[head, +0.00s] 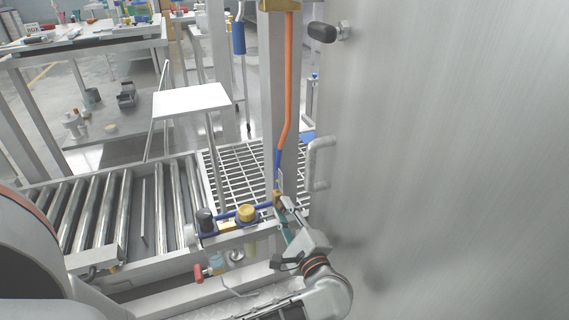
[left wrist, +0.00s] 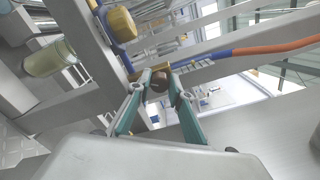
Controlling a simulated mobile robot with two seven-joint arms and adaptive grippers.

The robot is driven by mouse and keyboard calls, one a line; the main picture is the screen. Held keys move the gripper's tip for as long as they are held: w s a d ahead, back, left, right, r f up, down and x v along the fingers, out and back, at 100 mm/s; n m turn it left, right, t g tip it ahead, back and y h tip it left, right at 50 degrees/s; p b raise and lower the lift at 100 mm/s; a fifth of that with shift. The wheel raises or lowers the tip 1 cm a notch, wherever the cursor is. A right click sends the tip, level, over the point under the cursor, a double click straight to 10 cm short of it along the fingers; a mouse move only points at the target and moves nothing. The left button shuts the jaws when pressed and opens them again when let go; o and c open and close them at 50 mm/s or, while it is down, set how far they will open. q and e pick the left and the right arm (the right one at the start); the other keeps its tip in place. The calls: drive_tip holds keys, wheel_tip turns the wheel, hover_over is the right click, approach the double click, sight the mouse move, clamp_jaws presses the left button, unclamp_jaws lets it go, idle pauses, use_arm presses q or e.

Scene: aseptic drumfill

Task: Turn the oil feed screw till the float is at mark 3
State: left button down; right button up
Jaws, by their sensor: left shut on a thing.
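The oil feed screw, a small brown round head, shows in the left wrist view (left wrist: 160,81) between the fingertips of my left gripper (left wrist: 160,84). The two teal fingers are closed on it from both sides. In the head view my left gripper (head: 286,208) reaches up to the brass fitting (head: 277,196) at the end of the blue line, and its fingers cover most of the screw. A small pale scale plate with marks (left wrist: 195,64) lies beside the blue line in the left wrist view. I cannot make out the float or its mark. My right gripper is not in view.
A yellow-capped part (head: 247,212) and a dark knob (head: 205,219) sit on the rail left of the gripper. A red handle (head: 199,274) is below. A large steel wall with a handle (head: 318,163) closes the right side. An orange hose (head: 287,80) hangs above.

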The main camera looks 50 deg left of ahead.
use_arm(q)
drive_tip(key=shift+n, duration=0.3)
drive_tip(key=c, duration=1.8)
unclamp_jaws()
